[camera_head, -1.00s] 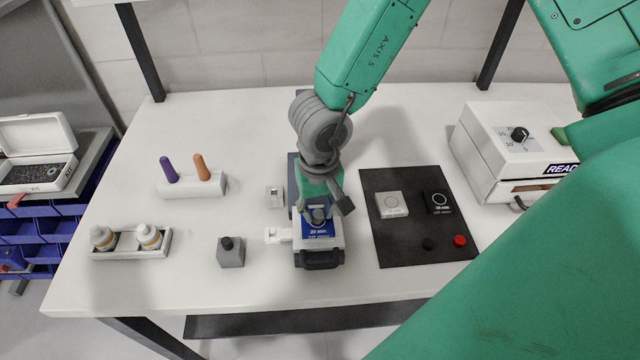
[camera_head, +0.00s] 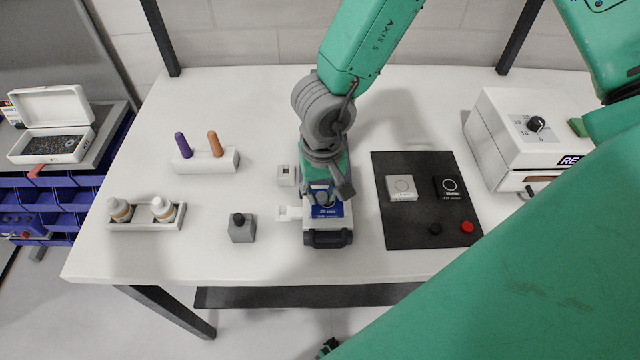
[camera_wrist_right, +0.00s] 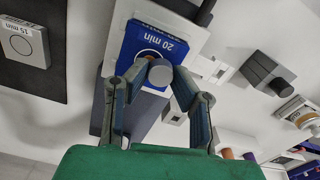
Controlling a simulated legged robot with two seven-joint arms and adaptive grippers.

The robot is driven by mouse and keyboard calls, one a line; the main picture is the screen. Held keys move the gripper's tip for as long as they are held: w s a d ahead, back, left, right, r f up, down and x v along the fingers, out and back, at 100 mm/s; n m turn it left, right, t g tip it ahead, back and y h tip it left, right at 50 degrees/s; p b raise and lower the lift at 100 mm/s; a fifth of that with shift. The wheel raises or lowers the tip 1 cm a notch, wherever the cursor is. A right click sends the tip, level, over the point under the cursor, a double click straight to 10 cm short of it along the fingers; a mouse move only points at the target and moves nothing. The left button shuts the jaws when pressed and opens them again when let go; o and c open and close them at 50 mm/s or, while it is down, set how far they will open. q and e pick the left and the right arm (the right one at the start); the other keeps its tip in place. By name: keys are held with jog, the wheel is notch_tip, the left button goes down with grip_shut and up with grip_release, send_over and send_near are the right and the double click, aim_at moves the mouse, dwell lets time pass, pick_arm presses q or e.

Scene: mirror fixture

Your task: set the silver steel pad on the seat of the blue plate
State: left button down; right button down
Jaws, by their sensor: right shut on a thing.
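The silver pad (camera_head: 401,188), a light square block with a ring mark, lies on the dark mat right of the fixture. It also shows at the left edge of the right wrist view (camera_wrist_right: 22,42), labelled "15 min". The blue plate (camera_head: 327,211), labelled "20 min", sits on the white fixture (camera_head: 342,224) at the table's middle. My right gripper (camera_wrist_right: 160,72) is above the blue plate, its fingers closed on a grey round knob (camera_wrist_right: 160,73) there. The fingers and arm hide part of the plate. My left gripper is not in view.
A black block (camera_head: 448,187), a black button and a red button (camera_head: 467,227) share the dark mat (camera_head: 405,235). A grey block (camera_head: 242,229), bottle tray (camera_head: 148,224) and peg holder (camera_head: 206,161) stand left. A white box with a dial (camera_head: 520,140) stands right.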

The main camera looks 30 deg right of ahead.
jog(key=shift+d, duration=0.55)
pick_arm(q)
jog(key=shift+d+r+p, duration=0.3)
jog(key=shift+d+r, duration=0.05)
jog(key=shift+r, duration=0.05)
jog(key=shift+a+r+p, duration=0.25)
jog(key=shift+p, duration=0.1)
pick_arm(e)
jog(key=shift+s+d, duration=0.1)
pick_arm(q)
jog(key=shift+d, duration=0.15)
pick_arm(e)
jog(key=shift+d+f, duration=0.1)
jog(key=shift+d, duration=0.15)
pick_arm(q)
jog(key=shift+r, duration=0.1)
pick_arm(e)
jog(key=shift+a+f, duration=0.1)
jog(key=shift+f, duration=0.3)
jog(key=c, duration=1.3)
grip_release()
